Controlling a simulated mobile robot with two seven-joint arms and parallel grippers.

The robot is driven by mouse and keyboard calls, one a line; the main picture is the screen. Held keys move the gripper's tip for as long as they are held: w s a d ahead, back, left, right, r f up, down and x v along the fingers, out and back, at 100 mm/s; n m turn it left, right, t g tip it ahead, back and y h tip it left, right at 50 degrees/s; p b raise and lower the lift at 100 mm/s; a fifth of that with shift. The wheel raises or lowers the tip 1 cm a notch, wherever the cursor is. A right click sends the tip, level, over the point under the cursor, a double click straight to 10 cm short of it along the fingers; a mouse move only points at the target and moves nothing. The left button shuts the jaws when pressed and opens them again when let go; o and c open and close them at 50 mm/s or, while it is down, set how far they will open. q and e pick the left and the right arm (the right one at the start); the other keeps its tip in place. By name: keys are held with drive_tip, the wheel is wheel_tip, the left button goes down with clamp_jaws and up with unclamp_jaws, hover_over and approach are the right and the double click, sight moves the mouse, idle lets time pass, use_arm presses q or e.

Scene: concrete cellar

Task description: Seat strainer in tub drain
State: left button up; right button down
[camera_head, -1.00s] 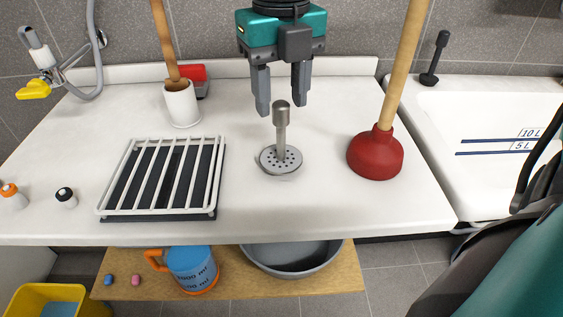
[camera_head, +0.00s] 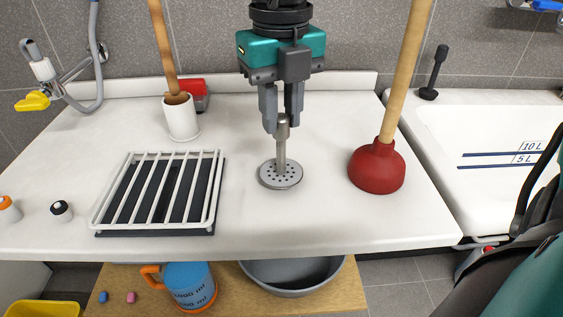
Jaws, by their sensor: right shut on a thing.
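The strainer (camera_head: 280,175) is a round steel disc with small holes and an upright metal stem with a thicker knob on top. It stands upright on the white counter, or so close above it that I cannot tell. My right gripper (camera_head: 283,126) comes down from the top and is shut on the knob of the strainer. The white tub (camera_head: 500,185) is at the right, beside the counter, with blue 10 L and 5 L lines on its inner wall. Its drain is not visible. My left gripper is not in view.
A red plunger (camera_head: 376,170) stands on the counter between strainer and tub. A white rack (camera_head: 150,154) lies left, with a brush holder (camera_head: 182,120) behind it. A black-handled tool (camera_head: 434,75) stands by the tub's back edge. A jug (camera_head: 188,286) and grey basin (camera_head: 290,277) sit below.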

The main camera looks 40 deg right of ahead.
drive_tip(key=shift+r, duration=0.1)
drive_tip(key=shift+r+p, duration=0.4)
drive_tip(key=shift+r, duration=1.05)
drive_tip(key=shift+r+p, duration=0.95)
drive_tip(key=shift+r, duration=0.55)
drive_tip(key=shift+f, duration=0.15)
